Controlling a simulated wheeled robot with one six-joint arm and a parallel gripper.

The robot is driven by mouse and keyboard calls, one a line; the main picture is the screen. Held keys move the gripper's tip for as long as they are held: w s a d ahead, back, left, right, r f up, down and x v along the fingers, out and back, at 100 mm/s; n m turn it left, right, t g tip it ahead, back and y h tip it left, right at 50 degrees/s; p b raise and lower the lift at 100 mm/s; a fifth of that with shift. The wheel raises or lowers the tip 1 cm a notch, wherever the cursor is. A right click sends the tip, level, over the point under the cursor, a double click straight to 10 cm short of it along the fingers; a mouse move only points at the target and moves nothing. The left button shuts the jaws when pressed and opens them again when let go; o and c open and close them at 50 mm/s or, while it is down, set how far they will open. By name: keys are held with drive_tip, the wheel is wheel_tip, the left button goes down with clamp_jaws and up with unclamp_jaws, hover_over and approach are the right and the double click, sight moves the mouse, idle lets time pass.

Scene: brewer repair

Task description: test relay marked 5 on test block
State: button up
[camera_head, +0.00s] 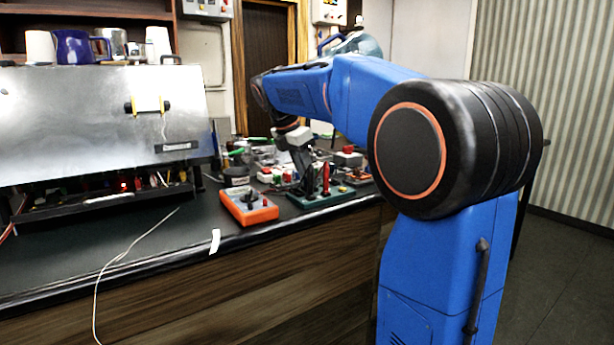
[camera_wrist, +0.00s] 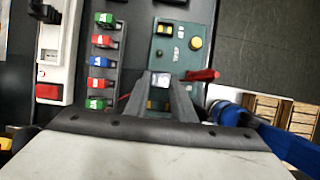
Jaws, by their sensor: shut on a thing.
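The green test block (camera_head: 318,199) lies near the bench's front edge. In the wrist view the test block (camera_wrist: 172,65) shows a yellow button (camera_wrist: 195,42), a dark socket at its far end and a red upright part (camera_wrist: 201,75). My gripper (camera_head: 303,180) points down over the block's left part. In the wrist view my gripper (camera_wrist: 160,84) is shut on a small light-topped thing, apparently a relay (camera_wrist: 159,80), largely hidden between the fingers. Its marking is not legible, and I cannot tell whether it is seated in the block.
An orange meter (camera_head: 248,208) sits left of the block; the bench front left is mostly clear, crossed by a cable.

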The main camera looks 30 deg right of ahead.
idle(0.9)
drive_tip(key=o, duration=1.1)
drive_tip(key=v, duration=1.7)
